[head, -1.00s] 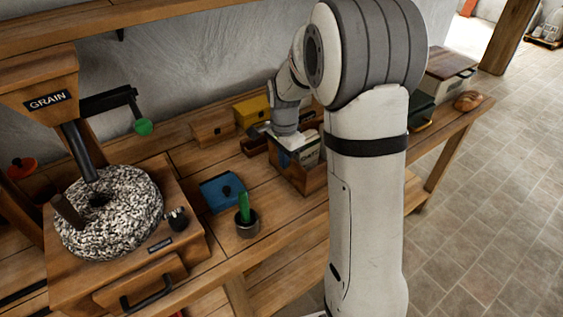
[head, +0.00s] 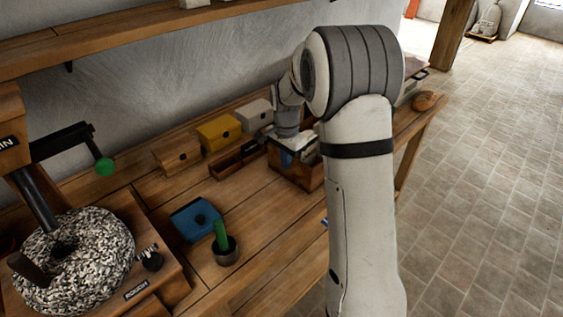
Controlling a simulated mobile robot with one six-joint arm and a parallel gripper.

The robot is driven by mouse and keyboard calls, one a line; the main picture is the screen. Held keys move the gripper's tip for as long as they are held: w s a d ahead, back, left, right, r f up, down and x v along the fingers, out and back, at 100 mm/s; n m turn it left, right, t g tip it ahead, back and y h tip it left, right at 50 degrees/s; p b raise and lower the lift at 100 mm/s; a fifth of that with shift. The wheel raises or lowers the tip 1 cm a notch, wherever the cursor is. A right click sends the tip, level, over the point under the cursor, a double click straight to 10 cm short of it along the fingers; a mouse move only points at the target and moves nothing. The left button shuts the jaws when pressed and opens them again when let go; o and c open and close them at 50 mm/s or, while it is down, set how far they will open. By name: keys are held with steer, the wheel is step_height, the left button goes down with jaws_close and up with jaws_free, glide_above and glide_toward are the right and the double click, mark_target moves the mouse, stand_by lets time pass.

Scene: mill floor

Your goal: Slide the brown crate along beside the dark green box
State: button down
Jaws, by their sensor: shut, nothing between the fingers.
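The brown crate (head: 286,170) is an open wooden box on the bench, with pale packets and something blue inside. My gripper (head: 285,132) is shut and sits low at the crate's back left edge. Its fingertips are mostly hidden, so I cannot tell whether they touch the crate. My arm covers the crate's right side. The dark green box is not visible now; my arm covers the bench to the right of the crate.
Yellow (head: 218,132), wooden (head: 177,157) and white (head: 254,114) boxes line the wall, with a dark open tray (head: 238,160) left of the crate. A blue box (head: 196,219) and a cup (head: 226,252) stand nearer. Bread (head: 424,101) lies at the right end.

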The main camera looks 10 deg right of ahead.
steer(key=shift+s+a, duration=0.25)
steer(key=shift+a, duration=0.15)
steer(key=shift+s+a+b, duration=0.15)
steer(key=shift+s+a, duration=0.25)
steer(key=shift+a, duration=0.25)
steer(key=shift+s+a+b, duration=0.15)
steer(key=shift+s+a, duration=0.25)
steer(key=shift+a, duration=0.2)
step_height(320, 180, up, 10)
steer(key=s+d+n+t, duration=0.2)
steer(key=s+n, duration=0.9)
steer(key=s, duration=1.5)
steer(key=shift+s+n+t, duration=0.3)
steer(key=shift+s, duration=0.05)
steer(key=shift+a+r, duration=0.1)
